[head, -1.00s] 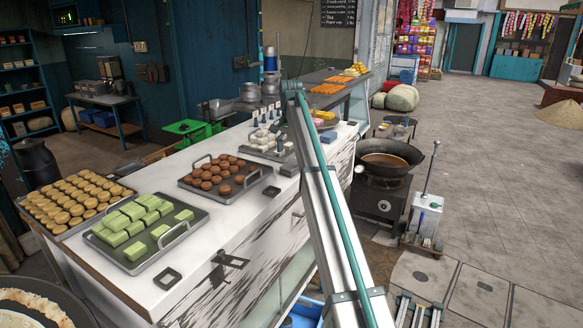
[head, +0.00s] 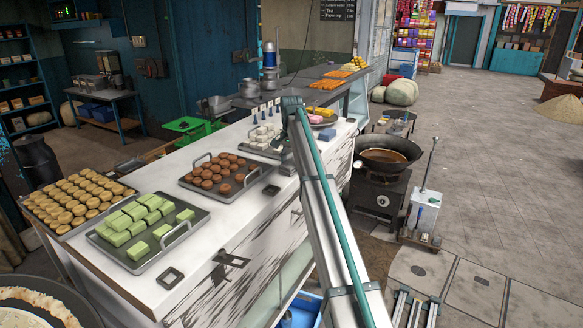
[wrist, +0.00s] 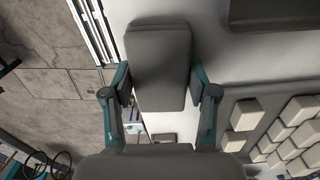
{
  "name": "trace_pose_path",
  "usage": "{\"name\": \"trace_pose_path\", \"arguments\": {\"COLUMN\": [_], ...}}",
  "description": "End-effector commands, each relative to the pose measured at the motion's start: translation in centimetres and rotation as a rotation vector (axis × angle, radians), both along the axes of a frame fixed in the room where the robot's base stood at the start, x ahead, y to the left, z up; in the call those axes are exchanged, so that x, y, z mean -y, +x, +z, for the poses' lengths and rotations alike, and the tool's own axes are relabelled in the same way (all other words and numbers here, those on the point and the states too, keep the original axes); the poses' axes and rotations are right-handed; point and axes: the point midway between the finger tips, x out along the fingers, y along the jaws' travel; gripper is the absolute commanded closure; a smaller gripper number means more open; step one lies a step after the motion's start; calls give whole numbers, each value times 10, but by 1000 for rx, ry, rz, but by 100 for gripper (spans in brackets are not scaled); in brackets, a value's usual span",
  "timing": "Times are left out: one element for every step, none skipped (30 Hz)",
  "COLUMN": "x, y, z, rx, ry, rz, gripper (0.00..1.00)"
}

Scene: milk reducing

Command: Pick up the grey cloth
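The grey cloth (wrist: 158,60) shows in the wrist view as a thick, folded rectangle with rounded corners, on the white counter. Its lower part lies between the two teal-jointed fingers of my gripper (wrist: 158,78). The fingers are spread, one on each side of the cloth, and I cannot tell whether they touch it. In the head view, a small dark grey patch (head: 288,168) at the counter edge looks like the cloth; my arm hides most of the gripper there.
A tray of white blocks (wrist: 283,130) is close to the right finger in the wrist view. The counter (head: 225,222) also holds trays of brown sweets (head: 222,172) and green sweets (head: 140,225). A wok (head: 386,152) stands right of my arm.

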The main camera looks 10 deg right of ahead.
Motion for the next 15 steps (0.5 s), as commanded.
{"name": "trace_pose_path", "arguments": {"x": [0, 0, 0, 0, 0, 0, 0, 0, 0, 0, 0, 0, 0, 0, 0], "y": [0, 0, 0, 0, 0, 0, 0, 0, 0, 0, 0, 0, 0, 0, 0], "z": [0, 0, 0, 0, 0, 0, 0, 0, 0, 0, 0, 0, 1, 2, 3], "rx": [0, 0, 0, 0, 0, 0, 0, 0, 0, 0, 0, 0, 0, 0, 0], "ry": [0, 0, 0, 0, 0, 0, 0, 0, 0, 0, 0, 0, 0, 0, 0], "rz": [0, 0, 0, 0, 0, 0, 0, 0, 0, 0, 0, 0, 0, 0, 0], "gripper": [56, 61, 68, 72, 77, 77, 77, 77, 77, 77, 77, 77, 77, 77, 77]}}
